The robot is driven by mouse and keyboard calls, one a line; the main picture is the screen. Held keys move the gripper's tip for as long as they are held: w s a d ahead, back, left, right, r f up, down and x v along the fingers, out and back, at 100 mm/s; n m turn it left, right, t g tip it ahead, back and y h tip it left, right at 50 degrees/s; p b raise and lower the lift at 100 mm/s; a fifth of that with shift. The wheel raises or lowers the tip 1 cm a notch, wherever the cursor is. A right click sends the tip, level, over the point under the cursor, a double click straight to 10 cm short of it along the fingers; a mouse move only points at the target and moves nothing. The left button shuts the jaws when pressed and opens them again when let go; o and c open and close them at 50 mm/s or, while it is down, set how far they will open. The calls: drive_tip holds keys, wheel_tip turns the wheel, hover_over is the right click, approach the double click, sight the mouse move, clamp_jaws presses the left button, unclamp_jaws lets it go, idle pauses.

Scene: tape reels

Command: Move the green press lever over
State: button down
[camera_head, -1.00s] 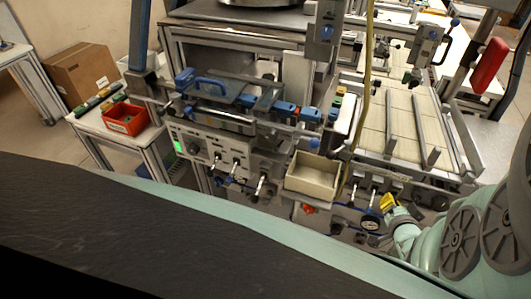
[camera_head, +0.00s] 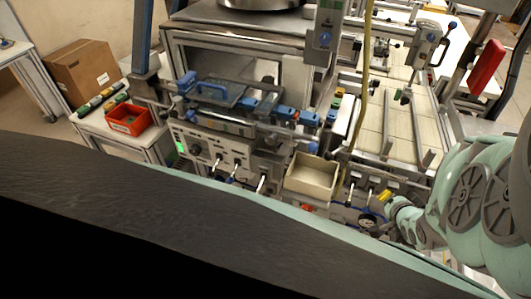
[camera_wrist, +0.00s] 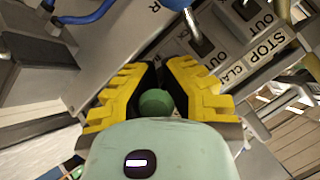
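The green press lever shows in the wrist view as a round green knob (camera_wrist: 156,102). It sits between the black inner pads of my gripper (camera_wrist: 160,72), close to the palm. The yellow fingers flank it on both sides and appear closed on it. The lever's shaft is hidden. In the head view my gripper (camera_head: 385,196) is small, at the front of the machine, right of the cream bin. The knob cannot be made out there.
Metal levers (camera_wrist: 196,30) stand by a panel labelled STOP, CLAMP and OUT, just beyond the fingers. A blue hose (camera_wrist: 90,14) lies upper left. In the head view a cream bin (camera_head: 312,178), a gauge (camera_head: 367,220) and a yellow cable (camera_head: 366,90) are near my gripper.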

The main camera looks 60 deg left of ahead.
drive_tip(key=shift+w+r, duration=0.1)
drive_tip(key=c, duration=1.1)
unclamp_jaws()
drive_tip(key=shift+f+t+y, duration=0.4)
drive_tip(key=shift+f+t, duration=0.05)
drive_tip(key=shift+t, duration=0.15)
